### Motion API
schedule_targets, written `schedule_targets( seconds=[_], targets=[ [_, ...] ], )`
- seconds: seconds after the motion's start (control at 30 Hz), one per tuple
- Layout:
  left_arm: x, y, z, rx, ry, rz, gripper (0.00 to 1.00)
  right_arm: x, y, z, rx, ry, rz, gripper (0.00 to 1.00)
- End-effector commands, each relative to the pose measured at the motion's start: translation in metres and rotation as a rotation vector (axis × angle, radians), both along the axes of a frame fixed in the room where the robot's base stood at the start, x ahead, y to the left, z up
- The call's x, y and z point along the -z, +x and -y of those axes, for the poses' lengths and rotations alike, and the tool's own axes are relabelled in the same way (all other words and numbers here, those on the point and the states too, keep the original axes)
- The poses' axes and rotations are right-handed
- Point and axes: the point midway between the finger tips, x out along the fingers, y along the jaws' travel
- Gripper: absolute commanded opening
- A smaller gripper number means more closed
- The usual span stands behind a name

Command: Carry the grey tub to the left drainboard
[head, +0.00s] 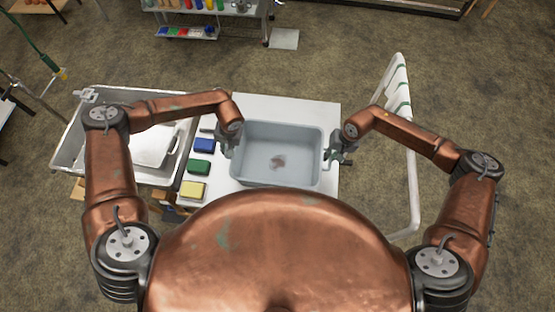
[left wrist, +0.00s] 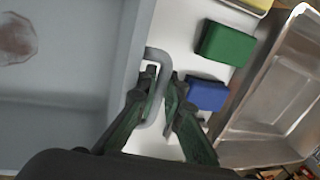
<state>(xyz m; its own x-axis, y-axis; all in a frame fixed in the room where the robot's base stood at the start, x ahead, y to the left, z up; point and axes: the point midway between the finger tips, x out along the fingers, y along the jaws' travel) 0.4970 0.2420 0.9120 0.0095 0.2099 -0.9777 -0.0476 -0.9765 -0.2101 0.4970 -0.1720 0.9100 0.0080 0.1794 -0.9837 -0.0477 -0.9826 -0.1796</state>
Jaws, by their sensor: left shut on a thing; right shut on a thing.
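The grey tub (head: 278,150) is over the white worktop, level, with a brown stain on its floor. My left gripper (head: 227,146) is shut on the tub's left handle; the left wrist view shows its fingers (left wrist: 160,85) around the grey loop handle (left wrist: 164,58). My right gripper (head: 333,155) is shut at the tub's right side, its hold on the handle partly hidden. I cannot tell whether the tub touches the worktop. A metal sink unit (head: 68,150) stands to the left; which part is the left drainboard is unclear, as my left arm covers some of it.
Blue (head: 204,146), green (head: 199,167) and yellow (head: 192,190) blocks lie on the white worktop (head: 270,107) between tub and sink. A white pipe frame (head: 413,190) stands at right. A shelf rack (head: 200,20) is at the back, with open floor before it.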

Motion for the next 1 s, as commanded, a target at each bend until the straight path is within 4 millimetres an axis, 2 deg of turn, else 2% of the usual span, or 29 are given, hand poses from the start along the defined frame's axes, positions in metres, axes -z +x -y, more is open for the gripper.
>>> schedule_targets(
  seconds=[0.67,1.0],
  targets=[
    [-0.003,0.001,0.0,-0.001,0.0,0.001,0.0,-0.004,0.001,0.0,0.0,0.001,0.002,0.0],
    [-0.027,0.001,0.0,0.0,0.0,0.003,0.0,-0.027,0.001,0.0,0.001,0.001,0.004,0.0]
  ],
)
